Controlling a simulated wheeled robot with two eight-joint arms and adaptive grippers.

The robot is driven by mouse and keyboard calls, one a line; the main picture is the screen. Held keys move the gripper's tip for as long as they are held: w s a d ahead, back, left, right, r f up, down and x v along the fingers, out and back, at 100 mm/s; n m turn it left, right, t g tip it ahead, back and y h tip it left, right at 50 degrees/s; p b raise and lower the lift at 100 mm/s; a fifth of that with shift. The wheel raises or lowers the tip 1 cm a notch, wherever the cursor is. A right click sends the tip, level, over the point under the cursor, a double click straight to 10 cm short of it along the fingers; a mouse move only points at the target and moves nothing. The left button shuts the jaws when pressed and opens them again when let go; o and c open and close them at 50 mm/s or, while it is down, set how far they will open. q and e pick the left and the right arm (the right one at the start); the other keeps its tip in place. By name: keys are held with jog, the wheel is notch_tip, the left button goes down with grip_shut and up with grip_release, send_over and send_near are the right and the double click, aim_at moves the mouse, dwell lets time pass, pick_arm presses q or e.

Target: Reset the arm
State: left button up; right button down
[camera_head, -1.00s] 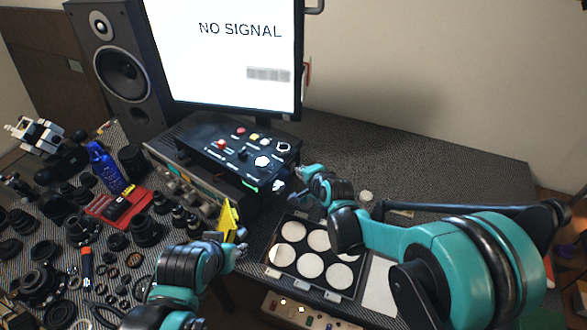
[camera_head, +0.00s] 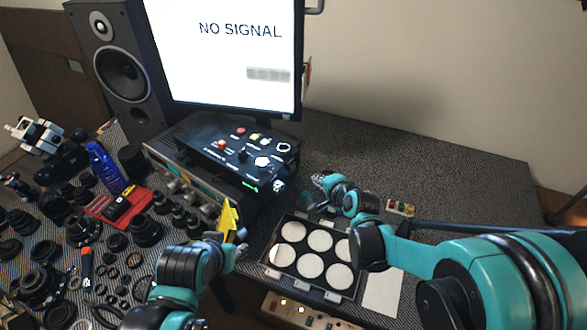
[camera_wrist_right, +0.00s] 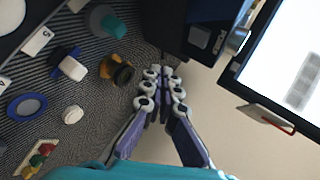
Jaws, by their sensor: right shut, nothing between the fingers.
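My right gripper (camera_head: 318,181) is at the end of the teal right arm, above the table just right of the black control box (camera_head: 243,146). In the right wrist view the right gripper (camera_wrist_right: 160,76) has its fingertips together with nothing between them. My left gripper (camera_head: 238,248) is at the lower middle in the head view, beside a yellow piece (camera_head: 230,217). The picture is too small to tell whether its fingers are open or shut, or whether it touches the yellow piece.
A black tray (camera_head: 268,262) with several white discs lies below the right forearm. A monitor (camera_head: 230,60) and a speaker (camera_head: 122,70) stand at the back. Lens parts and a red tray (camera_head: 100,213) crowd the left. The table's back right is clear.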

dwell(0.4)
jog(key=s+d+r+n+g+h, duration=0.1)
jog(key=s+d+n, duration=0.4)
jog(key=s, duration=0.8)
jog(key=s+d+r+n+g+h, duration=0.2)
jog(key=s+d+n+h, duration=0.2)
jog(key=s+d, duration=0.6)
jog(key=s+n, duration=0.2)
jog(key=s, duration=0.1)
jog(key=shift+r+n+g, duration=0.3)
dwell(0.4)
